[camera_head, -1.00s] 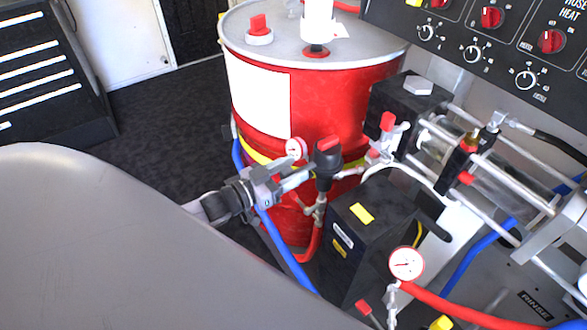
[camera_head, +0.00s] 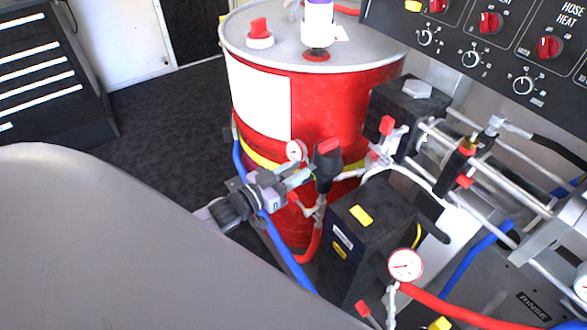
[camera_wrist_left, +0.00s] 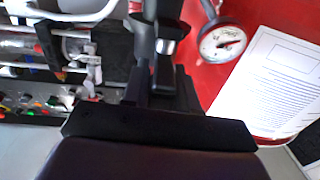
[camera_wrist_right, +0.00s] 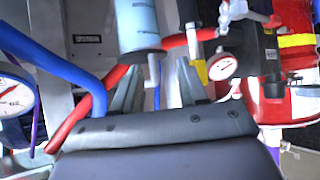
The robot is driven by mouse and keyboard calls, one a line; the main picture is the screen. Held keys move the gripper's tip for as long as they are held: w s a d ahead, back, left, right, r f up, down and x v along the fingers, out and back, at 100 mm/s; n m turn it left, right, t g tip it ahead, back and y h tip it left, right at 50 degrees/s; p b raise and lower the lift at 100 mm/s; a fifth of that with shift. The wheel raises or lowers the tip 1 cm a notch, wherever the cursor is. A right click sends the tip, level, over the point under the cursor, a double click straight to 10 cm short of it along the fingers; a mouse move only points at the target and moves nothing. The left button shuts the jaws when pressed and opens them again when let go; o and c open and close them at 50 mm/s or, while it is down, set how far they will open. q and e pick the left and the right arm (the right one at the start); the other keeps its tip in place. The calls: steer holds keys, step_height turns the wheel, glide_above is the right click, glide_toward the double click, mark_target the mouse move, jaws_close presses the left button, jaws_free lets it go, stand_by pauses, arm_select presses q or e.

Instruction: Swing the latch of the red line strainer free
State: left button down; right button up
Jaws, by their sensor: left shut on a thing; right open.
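The line strainer (camera_head: 325,170), a dark upright body with a red patch on its cap, stands in front of the red drum in the head view. My left gripper (camera_head: 306,175) reaches it from the left, its fingertips at the strainer's side. It is shut on a small part there, which looks like the latch; the fingers mostly hide it. In the left wrist view a dark post with a silver collar (camera_wrist_left: 167,46) rises just beyond the fingers (camera_wrist_left: 160,85). My right gripper (camera_wrist_right: 158,88) shows only in its own wrist view, open and apart from the strainer.
The red drum (camera_head: 350,110) stands right behind the strainer, with a small gauge (camera_head: 296,151) close to my left fingers. A black box (camera_head: 365,235) stands to the right. Blue hoses (camera_head: 285,250) run below my left gripper. In the right wrist view a light-blue cylinder (camera_wrist_right: 138,25) lies just ahead.

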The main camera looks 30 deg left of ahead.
arm_select(q)
steer(key=shift+d+r+n+t+y+p, duration=0.2)
steer(key=shift+n+y+p, duration=0.2)
steer(key=shift+n+y, duration=0.35)
steer(key=shift+d+r+n+t+y+p, duration=0.15)
steer(key=shift+n+y+p, duration=0.25)
steer(key=shift+y, duration=0.55)
steer(key=shift+f+n+y, duration=0.1)
steer(key=shift+n+y, duration=0.45)
steer(key=shift+y, duration=0.75)
steer(key=shift+f, duration=0.1)
steer(key=c, duration=1)
jaws_free()
steer(key=shift+o, duration=0.2)
steer(key=shift+s+f, duration=0.1)
steer(key=shift+s, duration=0.05)
steer(key=shift+s, duration=0.25)
steer(key=s, duration=0.6)
steer(key=shift+s+d, duration=0.15)
steer(key=shift+s, duration=0.05)
